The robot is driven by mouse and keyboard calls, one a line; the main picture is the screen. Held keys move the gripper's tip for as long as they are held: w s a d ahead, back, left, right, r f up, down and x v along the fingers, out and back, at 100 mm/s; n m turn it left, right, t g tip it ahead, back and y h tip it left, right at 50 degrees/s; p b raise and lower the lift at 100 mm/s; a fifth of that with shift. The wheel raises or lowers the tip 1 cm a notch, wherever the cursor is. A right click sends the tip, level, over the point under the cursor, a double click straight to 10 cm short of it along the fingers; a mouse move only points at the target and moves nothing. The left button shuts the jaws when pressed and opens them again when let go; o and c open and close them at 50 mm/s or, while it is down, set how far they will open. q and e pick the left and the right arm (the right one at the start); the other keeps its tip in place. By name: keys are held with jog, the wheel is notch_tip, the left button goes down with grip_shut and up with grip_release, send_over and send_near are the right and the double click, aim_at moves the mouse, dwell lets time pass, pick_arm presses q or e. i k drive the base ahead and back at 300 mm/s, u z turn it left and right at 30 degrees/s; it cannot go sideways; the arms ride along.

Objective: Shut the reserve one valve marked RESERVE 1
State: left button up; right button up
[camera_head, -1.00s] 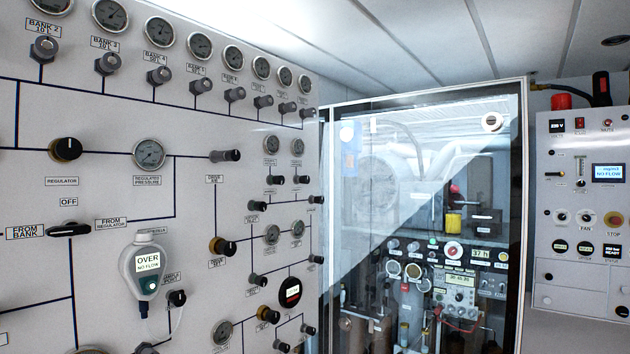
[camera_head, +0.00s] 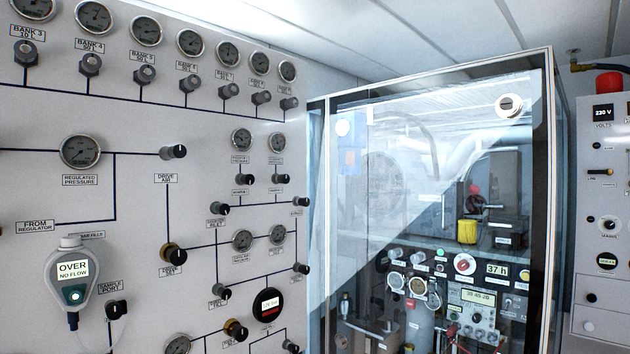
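The wall panel (camera_head: 120,215) fills the left half of the head view, with valve knobs joined by dark lines. I cannot read a RESERVE 1 label on it. The top row has knobs under gauges, among them the BANK 3 valve (camera_head: 26,53), the BANK 4 valve (camera_head: 91,65) and the BANK 5 valve (camera_head: 145,74). Smaller knobs, such as this upper one (camera_head: 241,180), cluster at the panel's right side, and their labels are too small to read. Neither of my grippers shows.
A grey OVER / NO FLOW meter (camera_head: 73,275) hangs on the panel with a cable below it. A glass-fronted cabinet (camera_head: 548,180) holding equipment stands right of the panel. A grey control box (camera_head: 592,285) is at the far right.

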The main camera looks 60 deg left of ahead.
aim_at(246, 179)
jog(key=u, duration=0.05)
jog(key=i, duration=0.7)
jog(key=u, duration=0.95)
jog(key=i, duration=0.7)
jog(key=u, duration=0.75)
